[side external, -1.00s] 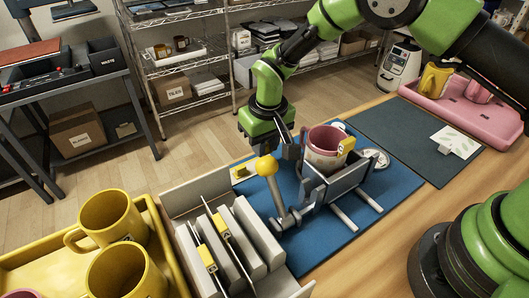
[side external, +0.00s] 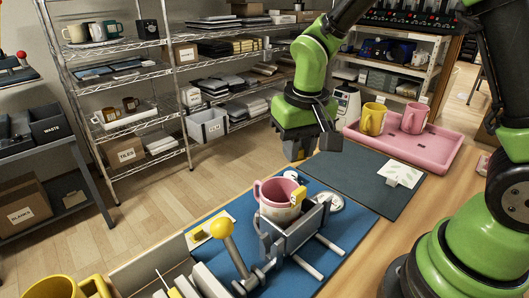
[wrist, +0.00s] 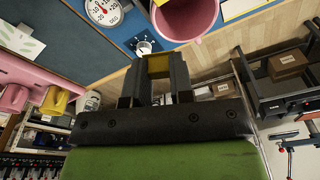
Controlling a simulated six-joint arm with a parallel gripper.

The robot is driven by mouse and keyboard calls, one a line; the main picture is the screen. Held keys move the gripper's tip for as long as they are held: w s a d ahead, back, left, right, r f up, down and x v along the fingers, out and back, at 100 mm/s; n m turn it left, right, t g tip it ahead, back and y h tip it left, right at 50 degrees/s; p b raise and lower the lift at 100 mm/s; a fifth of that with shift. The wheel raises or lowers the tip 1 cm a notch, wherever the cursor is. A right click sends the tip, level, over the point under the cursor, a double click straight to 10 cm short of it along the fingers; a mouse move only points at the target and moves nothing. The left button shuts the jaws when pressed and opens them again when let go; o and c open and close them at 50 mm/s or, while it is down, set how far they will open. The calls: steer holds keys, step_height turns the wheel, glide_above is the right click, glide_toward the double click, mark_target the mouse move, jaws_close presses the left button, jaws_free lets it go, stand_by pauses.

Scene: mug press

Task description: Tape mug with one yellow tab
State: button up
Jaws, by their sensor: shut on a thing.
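A pink mug (side external: 275,212) with a pale band stands upright in the grey press (side external: 292,240), its handle to the left. A yellow tab (side external: 299,196) shows on the mug's right side near the rim. My gripper (side external: 298,157) hangs above the far edge of the mat, behind the mug and apart from it. In the wrist view its fingers (wrist: 158,66) are shut on a small yellow tab (wrist: 158,67). The pink mug also shows at the top of the wrist view (wrist: 185,18).
A blue mat (side external: 330,258) lies under the press, with a white card (side external: 213,226) bearing a yellow piece at its left. A round dial (wrist: 105,10) sits beside the press. A pink tray (side external: 440,150) holds a yellow and a pink mug. The dark mat (side external: 345,175) is mostly clear.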

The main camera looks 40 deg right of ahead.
mark_target(297, 184)
steer(key=shift+s+d, duration=0.15)
steer(key=shift+s, duration=0.05)
steer(key=shift+f, duration=2.6)
steer(key=shift+f, duration=0.5)
steer(key=o, duration=0.8)
step_height(297, 184, up, 10)
steer(key=s, duration=0.1)
steer(key=shift+a, duration=0.2)
